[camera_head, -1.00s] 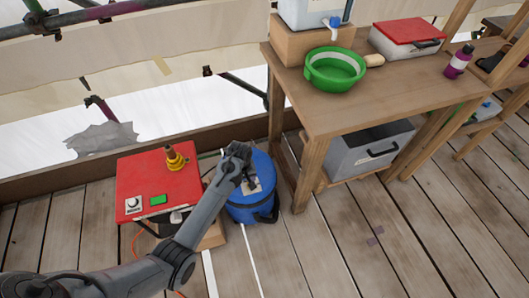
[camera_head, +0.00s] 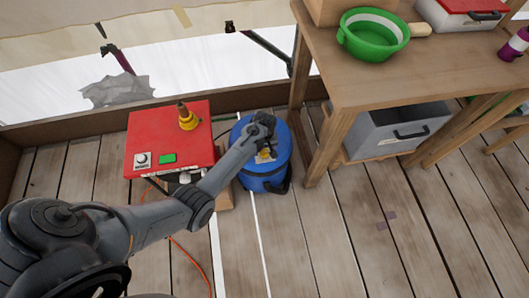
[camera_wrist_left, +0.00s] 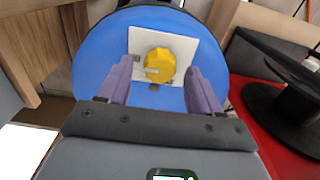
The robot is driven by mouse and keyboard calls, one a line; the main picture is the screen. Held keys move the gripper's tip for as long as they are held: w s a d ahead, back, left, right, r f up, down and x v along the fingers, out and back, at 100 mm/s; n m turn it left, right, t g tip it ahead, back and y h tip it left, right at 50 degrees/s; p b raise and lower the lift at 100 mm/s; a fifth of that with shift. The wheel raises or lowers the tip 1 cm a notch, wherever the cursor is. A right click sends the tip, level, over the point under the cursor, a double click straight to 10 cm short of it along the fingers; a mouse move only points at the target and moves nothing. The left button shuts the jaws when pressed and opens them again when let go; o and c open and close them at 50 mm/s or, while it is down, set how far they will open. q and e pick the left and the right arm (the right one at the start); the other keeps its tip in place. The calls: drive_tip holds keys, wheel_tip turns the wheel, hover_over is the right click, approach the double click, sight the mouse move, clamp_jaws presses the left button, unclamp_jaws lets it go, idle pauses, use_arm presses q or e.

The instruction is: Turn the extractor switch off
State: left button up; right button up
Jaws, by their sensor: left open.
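The extractor is a blue drum (camera_head: 262,171) standing on the floor. A yellow rotary knob (camera_wrist_left: 159,65) on a white plate (camera_wrist_left: 181,46) sits on its blue top in the left wrist view; I take it to be the switch. The knob also shows in the head view (camera_head: 265,155), partly behind my gripper. My left gripper (camera_wrist_left: 152,82) is open, its two purple fingers on either side of the knob, with gaps between. In the head view the left gripper (camera_head: 264,128) is over the drum top. My right gripper is not in view.
A red box (camera_head: 172,135) with a dial (camera_head: 142,160), a green button (camera_head: 167,159) and a brass fitting stands left of the drum. A wooden table (camera_head: 400,83) with a green bowl (camera_head: 373,40) stands to the right. An orange cable (camera_head: 192,260) lies on the plank floor.

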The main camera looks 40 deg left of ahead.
use_arm(q)
drive_tip(key=shift+f, duration=0.6)
drive_tip(key=shift+c, duration=0.3)
drive_tip(key=c, duration=1)
